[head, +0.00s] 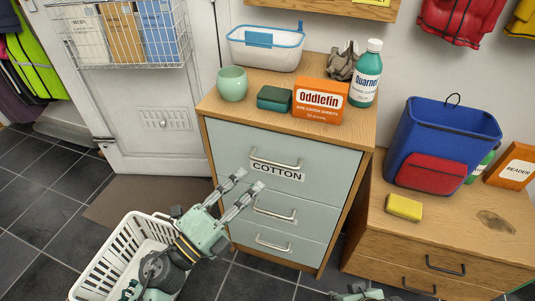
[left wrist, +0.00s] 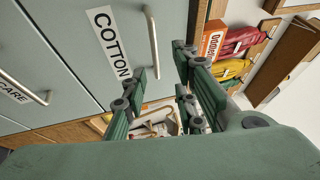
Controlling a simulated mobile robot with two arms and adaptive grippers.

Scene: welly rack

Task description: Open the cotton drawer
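The cotton drawer (head: 235,148) is the top, pale grey-blue drawer of a wooden cabinet, and it looks shut. Its bar handle (head: 275,161) sits just above the COTTON label (head: 277,172). In the left wrist view the handle (left wrist: 151,40) and label (left wrist: 108,42) appear turned sideways. My left gripper (head: 248,182) is in front of the cabinet, below and left of the handle, apart from it. Its fingers are spread and empty. Part of my right gripper (head: 357,293) shows at the bottom edge; its fingers cannot be made out.
Two lower drawers (head: 275,212) have similar handles. A white basket (head: 105,262) stands on the floor under my left arm. The cabinet top holds an orange box (head: 320,101), a green bottle (head: 366,75) and a cup (head: 232,84). A low wooden unit (head: 440,240) stands right.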

